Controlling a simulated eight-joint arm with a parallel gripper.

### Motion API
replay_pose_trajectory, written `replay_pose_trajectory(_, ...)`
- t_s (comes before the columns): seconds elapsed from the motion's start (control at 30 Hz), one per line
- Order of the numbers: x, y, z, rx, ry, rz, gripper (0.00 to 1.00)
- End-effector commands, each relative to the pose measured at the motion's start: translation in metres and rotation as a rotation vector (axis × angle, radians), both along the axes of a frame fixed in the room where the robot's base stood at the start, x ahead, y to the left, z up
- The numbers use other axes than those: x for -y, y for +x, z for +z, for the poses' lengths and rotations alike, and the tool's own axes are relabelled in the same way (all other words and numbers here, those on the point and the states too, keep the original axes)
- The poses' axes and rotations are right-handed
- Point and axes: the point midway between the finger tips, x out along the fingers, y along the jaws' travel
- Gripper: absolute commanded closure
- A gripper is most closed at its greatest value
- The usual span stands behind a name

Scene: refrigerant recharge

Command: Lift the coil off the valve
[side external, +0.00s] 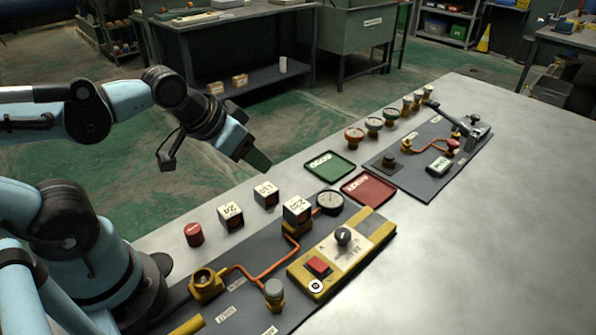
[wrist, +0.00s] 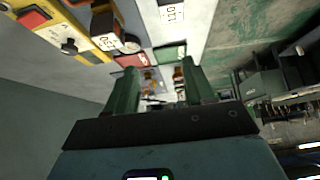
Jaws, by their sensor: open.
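The coil (side external: 297,208), a white-faced dark block with a number label, sits on top of the brass-coloured valve (side external: 295,229) in the orange pipe line. The coil's label also shows in the wrist view (wrist: 104,40), at upper left. My gripper (side external: 258,162) is up and to the left of the coil in the side view, over the table's back edge and apart from everything. In the wrist view my gripper (wrist: 158,85) has its two green fingers spread with nothing between them. The valve is mostly hidden under the coil.
Two similar loose blocks (side external: 230,214) (side external: 267,195) and a red cap (side external: 194,235) stand left of the coil. A gauge (side external: 330,202) and yellow control box (side external: 343,252) are close at its right. Green (side external: 331,167) and red (side external: 369,188) trays lie beyond. The table's right side is clear.

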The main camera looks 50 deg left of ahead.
Motion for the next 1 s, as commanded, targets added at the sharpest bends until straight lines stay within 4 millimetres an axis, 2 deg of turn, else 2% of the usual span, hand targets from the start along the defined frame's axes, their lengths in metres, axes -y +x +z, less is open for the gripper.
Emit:
replay_pose_trajectory(0.03, 0.0, 0.0, 0.0, 0.0, 0.0, 0.0, 0.39)
replay_pose_trajectory(0.1, 0.0, 0.0, 0.0, 0.0, 0.0, 0.0, 0.28)
replay_pose_trajectory(0.47, 0.004, 0.002, 0.002, -0.021, -0.005, -0.003, 0.28)
replay_pose_trajectory(0.57, 0.014, 0.006, 0.006, -0.08, -0.017, -0.01, 0.28)
replay_pose_trajectory(0.9, 0.068, 0.02, 0.019, -0.386, -0.021, -0.004, 0.28)
replay_pose_trajectory(1.0, 0.077, 0.021, 0.02, -0.438, -0.01, 0.004, 0.28)
